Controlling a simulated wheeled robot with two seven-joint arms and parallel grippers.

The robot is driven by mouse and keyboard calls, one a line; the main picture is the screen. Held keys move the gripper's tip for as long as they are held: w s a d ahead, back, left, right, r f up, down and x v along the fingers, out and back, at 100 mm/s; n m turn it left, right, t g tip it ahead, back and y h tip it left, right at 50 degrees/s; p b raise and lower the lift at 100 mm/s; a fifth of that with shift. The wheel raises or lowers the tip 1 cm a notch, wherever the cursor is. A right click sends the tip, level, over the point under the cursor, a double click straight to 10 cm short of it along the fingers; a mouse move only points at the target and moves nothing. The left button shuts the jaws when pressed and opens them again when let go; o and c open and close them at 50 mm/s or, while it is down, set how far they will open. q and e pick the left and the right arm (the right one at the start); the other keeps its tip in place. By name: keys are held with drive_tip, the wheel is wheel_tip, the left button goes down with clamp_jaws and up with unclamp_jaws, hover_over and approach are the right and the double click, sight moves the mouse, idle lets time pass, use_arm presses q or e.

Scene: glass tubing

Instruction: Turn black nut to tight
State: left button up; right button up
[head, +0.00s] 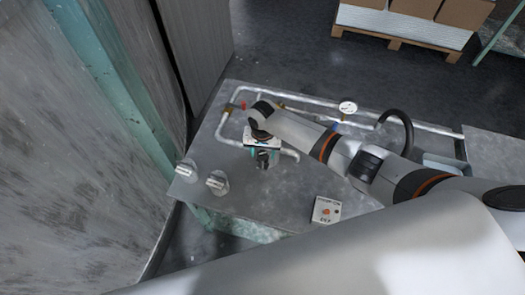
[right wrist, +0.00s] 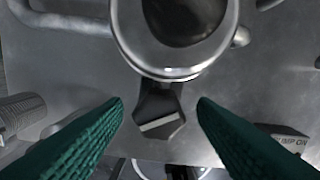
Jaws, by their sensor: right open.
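A dark angular piece that looks like the black nut (right wrist: 158,104), with a pale bar across its lower part, shows in the middle of the right wrist view. It sits just below a round, shiny-rimmed fitting with a dark centre (right wrist: 185,22). My right gripper (right wrist: 160,108) is open, with one teal finger on each side of the dark piece and a visible gap on both sides. In the head view the right gripper (head: 263,158) points down over the pipework at the table's left part. The wrist hides most of the nut there. My left gripper is out of view.
White pipe (head: 385,118) runs along the table (head: 290,195), with a round gauge (head: 348,107) and a black hose (head: 407,130). Two grey pieces (head: 217,183) stand near the left edge. A button box (head: 326,210) sits at the front. Boxes on a pallet (head: 400,40) stand behind.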

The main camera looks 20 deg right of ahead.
drive_tip(key=shift+c, duration=1.2)
drive_tip(key=c, duration=0.7)
drive_tip(key=m+p, duration=0.2)
drive_tip(key=p, duration=0.1)
drive_tip(key=shift+s+a+r+m, duration=0.1)
drive_tip(key=shift+r+m, duration=0.2)
drive_tip(key=shift+r, duration=0.1)
drive_tip(key=shift+c, duration=0.2)
drive_tip(key=shift+f+m+p, duration=0.1)
drive_tip(key=shift+m+p, duration=0.45)
drive_tip(key=shift+m, duration=0.05)
drive_tip(key=shift+f+m, duration=0.25)
drive_tip(key=shift+m, duration=0.25)
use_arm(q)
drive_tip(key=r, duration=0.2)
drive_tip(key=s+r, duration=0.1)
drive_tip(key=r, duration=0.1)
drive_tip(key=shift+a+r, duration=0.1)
use_arm(e)
drive_tip(key=o, duration=1)
